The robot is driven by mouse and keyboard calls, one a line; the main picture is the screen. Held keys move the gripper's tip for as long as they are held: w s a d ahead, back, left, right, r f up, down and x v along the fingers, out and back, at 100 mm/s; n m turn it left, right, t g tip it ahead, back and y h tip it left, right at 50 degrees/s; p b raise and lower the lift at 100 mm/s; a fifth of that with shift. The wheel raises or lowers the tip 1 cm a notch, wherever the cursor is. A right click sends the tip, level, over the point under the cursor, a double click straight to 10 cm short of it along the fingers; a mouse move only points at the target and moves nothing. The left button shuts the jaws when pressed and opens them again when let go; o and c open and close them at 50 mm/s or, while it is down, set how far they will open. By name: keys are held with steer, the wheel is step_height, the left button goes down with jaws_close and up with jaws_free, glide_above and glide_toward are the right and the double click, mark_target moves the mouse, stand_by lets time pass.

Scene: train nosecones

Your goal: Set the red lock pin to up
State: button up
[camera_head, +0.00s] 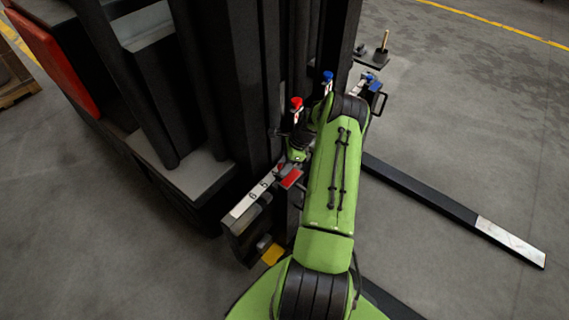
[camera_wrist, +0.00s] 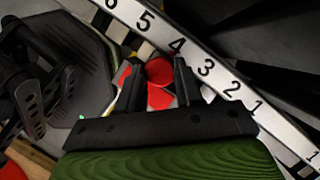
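In the wrist view a round red knob (camera_wrist: 159,71), with red and white parts below it, shows between the two fingers of my gripper (camera_wrist: 157,66). I take it for the red lock pin. The fingers are apart, one on each side of the knob; I cannot tell whether they touch it. In the head view a red plate (camera_head: 290,178) lies by the carriage, and a red-capped upright (camera_head: 296,104) stands above it. I cannot tell which of these belongs to the knob. My arm hides part of this area, and the pin's height is unclear.
A white numbered scale (camera_wrist: 205,66) runs diagonally just beyond the fingers. In the head view, a blue-capped upright (camera_head: 327,77) and blue parts (camera_head: 371,79) stand close to my arm. The dark mast (camera_head: 245,80) is at left. A fork (camera_head: 430,200) extends right over open floor.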

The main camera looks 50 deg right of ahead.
jaws_close()
steer(key=shift+r, duration=0.15)
step_height(320, 180, up, 3)
steer(key=p, duration=0.2)
steer(key=shift+r+p, duration=0.2)
steer(key=shift+p, duration=0.2)
steer(key=shift+w+f, duration=0.1)
steer(key=o, duration=0.9)
jaws_free()
steer(key=shift+c, duration=0.2)
